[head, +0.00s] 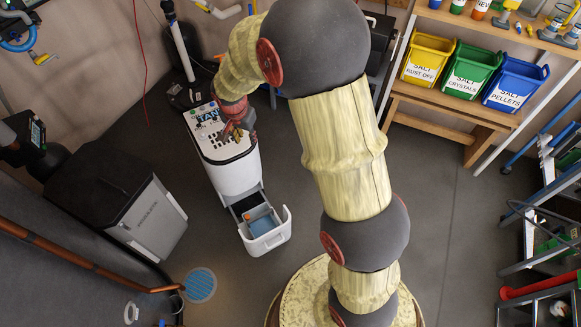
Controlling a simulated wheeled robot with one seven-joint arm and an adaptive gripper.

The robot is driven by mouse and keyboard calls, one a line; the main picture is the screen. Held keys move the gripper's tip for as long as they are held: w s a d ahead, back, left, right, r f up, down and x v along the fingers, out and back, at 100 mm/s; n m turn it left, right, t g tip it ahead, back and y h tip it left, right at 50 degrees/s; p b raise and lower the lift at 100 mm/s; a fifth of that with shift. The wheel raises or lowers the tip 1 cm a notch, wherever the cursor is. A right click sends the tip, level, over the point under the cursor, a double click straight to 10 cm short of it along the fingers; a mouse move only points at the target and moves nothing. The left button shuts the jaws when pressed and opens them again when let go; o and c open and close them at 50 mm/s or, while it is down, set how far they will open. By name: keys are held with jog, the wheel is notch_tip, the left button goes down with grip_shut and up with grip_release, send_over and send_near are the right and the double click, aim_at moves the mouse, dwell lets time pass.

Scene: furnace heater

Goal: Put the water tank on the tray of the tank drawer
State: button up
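A white upright unit (236,176) with a printed top panel stands left of the middle of the head view. Its drawer (282,236) is pulled out at the bottom front. A blue-grey, box-like piece (262,224) with a small orange part lies in the drawer. I cannot tell whether it is the water tank or the tray. My gripper (238,133), dark with red and orange parts, is over the front of the unit's top panel, above and behind the open drawer. Its fingers are too small and overlapped to show whether they are open or hold anything.
A dark cabinet with a grey front (150,222) stands left of the unit. A round blue floor grate (200,285) lies in front. A wooden bench (440,97) with yellow, green and blue salt bins is at upper right. The floor around the drawer is clear.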

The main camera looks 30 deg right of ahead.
jog(key=s+r+n+t, duration=0.1)
jog(key=s+r+n, duration=0.3)
jog(key=s+r, duration=1)
jog(key=s+r+n+t, duration=0.1)
jog(key=s+r+n, duration=0.2)
jog(key=s, duration=0.5)
jog(key=s+a+r+n+t+y, duration=0.1)
jog(key=s+r+n, duration=0.2)
jog(key=s, duration=0.6)
notch_tip(320, 180, up, 2)
jog(key=shift+s+r, duration=0.1)
jog(key=shift+s, duration=0.05)
jog(key=shift+a, duration=0.1)
